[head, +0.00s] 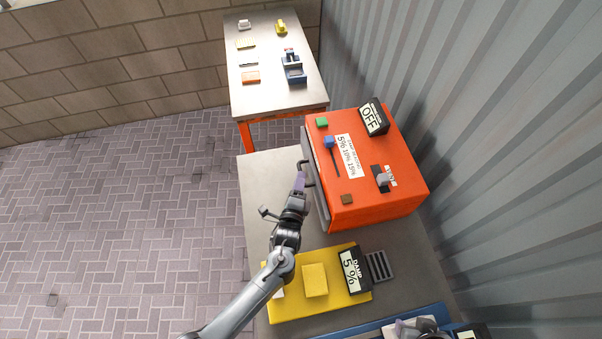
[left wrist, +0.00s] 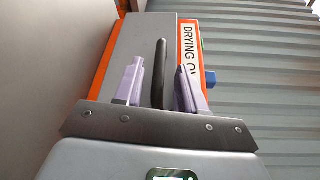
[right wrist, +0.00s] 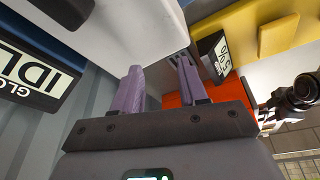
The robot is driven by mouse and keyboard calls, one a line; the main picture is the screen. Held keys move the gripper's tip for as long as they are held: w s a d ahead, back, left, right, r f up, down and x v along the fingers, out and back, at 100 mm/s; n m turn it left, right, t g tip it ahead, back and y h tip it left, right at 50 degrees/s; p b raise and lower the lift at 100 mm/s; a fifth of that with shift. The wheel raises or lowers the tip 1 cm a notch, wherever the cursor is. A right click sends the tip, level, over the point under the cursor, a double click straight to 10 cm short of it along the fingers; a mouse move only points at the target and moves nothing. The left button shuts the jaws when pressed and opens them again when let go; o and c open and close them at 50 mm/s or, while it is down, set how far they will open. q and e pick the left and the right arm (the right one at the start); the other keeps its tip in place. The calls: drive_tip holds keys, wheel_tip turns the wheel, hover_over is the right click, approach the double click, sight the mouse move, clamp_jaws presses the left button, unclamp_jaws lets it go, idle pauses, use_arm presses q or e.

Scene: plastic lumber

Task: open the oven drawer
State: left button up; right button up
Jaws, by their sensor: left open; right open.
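The orange drying oven (head: 375,200) stands on the grey bench. Its grey drawer front (head: 319,187) faces left and sits close to the orange body. A dark bar handle (head: 304,162) sticks out from that front. My left gripper (head: 300,182) is at the handle, partly covering it. In the left wrist view the handle (left wrist: 160,72) stands between the two open purple fingers of the left gripper (left wrist: 159,66), with gaps showing on both sides. My right gripper (right wrist: 159,65) is open and empty, away from the drawer, beside a white surface.
A yellow scale (head: 335,302) with a "DAMP 5%" display (head: 353,270) stands in front of the oven. A blue-edged station lies at the bottom right. A second table (head: 262,55) with small items is behind. The floor left of the drawer is clear.

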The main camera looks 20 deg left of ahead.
use_arm(q)
drive_tip(key=shift+x, duration=1.9)
clamp_jaws()
